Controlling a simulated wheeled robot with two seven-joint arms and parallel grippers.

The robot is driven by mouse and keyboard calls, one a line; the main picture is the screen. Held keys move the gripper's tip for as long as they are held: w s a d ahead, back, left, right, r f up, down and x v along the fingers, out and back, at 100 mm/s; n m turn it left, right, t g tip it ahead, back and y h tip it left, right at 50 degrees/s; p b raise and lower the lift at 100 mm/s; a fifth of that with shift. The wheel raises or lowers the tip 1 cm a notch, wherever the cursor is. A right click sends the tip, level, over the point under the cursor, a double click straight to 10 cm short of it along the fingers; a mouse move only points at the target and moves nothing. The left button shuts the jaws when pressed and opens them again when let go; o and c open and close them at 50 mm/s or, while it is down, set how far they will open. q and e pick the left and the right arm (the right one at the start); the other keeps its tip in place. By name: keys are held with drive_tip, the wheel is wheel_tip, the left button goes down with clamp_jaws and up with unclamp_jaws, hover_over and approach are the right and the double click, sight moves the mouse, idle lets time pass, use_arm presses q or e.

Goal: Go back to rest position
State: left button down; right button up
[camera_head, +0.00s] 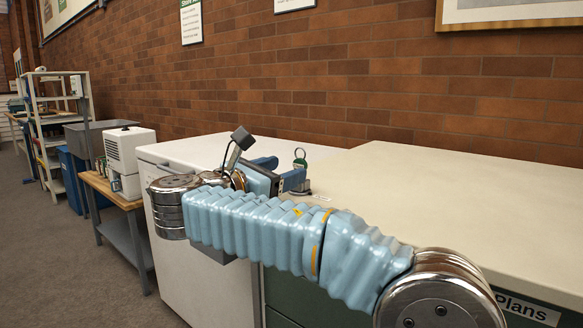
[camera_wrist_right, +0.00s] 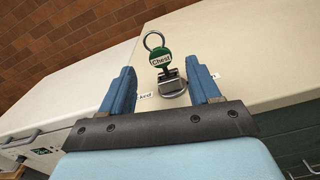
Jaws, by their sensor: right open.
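My right arm reaches in from the lower right of the head view, and its gripper (camera_head: 280,171) is above the pale worktops near their seam. Its blue fingers are apart in the right wrist view (camera_wrist_right: 161,70). A metal ring with a round green "Chest" tag (camera_wrist_right: 161,59) shows between and beyond the fingers, above a small metal piece (camera_wrist_right: 173,86). The tag also shows in the head view (camera_head: 300,163), just past the fingers. I cannot tell whether the fingers touch it. My left gripper is not in view.
A white chest (camera_head: 195,272) stands left of a green cabinet with a broad cream top (camera_head: 430,190) and a "Plans" label (camera_head: 527,309). The cream top is mostly clear. A wooden bench with a white machine (camera_head: 130,150) and a shelf rack (camera_head: 45,110) stand at left.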

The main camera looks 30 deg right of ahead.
drive_tip(key=v, duration=1)
drive_tip(key=shift+p, duration=0.3)
